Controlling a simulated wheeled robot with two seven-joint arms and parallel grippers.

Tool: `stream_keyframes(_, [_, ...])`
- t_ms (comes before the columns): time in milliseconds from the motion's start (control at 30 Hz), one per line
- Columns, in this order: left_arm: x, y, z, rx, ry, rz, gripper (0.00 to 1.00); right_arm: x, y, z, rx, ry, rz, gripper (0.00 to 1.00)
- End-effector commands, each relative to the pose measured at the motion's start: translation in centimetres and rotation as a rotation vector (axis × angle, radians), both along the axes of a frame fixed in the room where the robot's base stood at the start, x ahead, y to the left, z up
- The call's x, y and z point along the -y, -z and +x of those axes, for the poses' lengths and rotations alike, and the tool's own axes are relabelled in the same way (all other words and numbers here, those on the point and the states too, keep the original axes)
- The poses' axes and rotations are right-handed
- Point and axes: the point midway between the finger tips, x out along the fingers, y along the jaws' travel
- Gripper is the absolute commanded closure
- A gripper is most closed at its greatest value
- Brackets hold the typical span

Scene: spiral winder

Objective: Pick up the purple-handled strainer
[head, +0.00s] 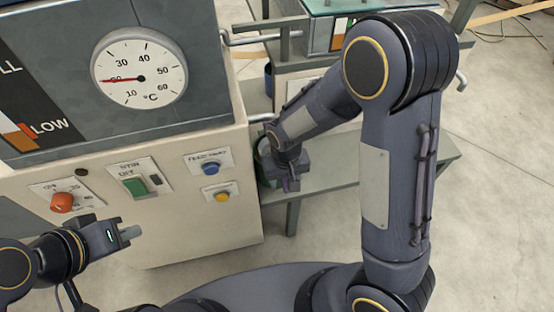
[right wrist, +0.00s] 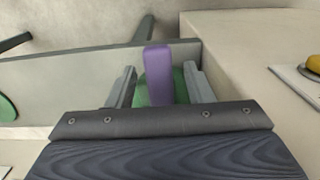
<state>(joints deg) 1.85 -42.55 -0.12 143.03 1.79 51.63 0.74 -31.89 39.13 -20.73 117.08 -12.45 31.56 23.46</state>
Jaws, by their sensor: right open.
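The strainer's purple handle (right wrist: 158,72) shows in the right wrist view, between the two fingers of my right gripper (right wrist: 161,88). The fingers are open, one on each side of the handle, with a gap showing on both sides. Green (right wrist: 181,86) shows behind the handle; whether it is part of the strainer or of something under it I cannot tell. In the head view my right gripper (head: 290,183) is low beside the machine, over the grey bench, and hides the strainer. My left gripper (head: 128,235) is in front of the machine's panel, away from the strainer; its finger gap is unclear.
The machine's pale cabinet (head: 225,240) stands close to the left of my right gripper. It carries an orange knob (head: 62,202), a green switch (head: 134,185) and a yellow button (head: 223,196). The grey bench (head: 335,178) runs right. Floor is clear at right.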

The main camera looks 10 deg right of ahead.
Motion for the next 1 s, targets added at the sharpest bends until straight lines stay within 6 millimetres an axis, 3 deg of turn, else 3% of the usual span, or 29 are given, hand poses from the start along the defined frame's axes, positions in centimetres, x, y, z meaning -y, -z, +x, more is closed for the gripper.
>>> stream_keyframes(167, [0.0, -0.1, 0.0, 0.0, 0.0, 0.0, 1.0, 0.0, -0.1, 0.0, 0.0, 0.0, 0.001, 0.54])
stream_keyframes(500, [0.0, -0.1, 0.0, 0.0, 0.0, 0.0, 1.0, 0.0, -0.1, 0.0, 0.0, 0.0, 0.001, 0.99])
stream_keyframes(833, [0.0, -0.1, 0.0, 0.0, 0.0, 0.0, 1.0, 0.0, -0.2, 0.0, 0.001, 0.0, 0.001, 1.0])
stream_keyframes(1000, [0.0, -0.6, 0.0, 0.0, 0.0, 0.0, 1.0, 0.0, -1.3, 0.0, 0.003, 0.0, 0.002, 1.0])
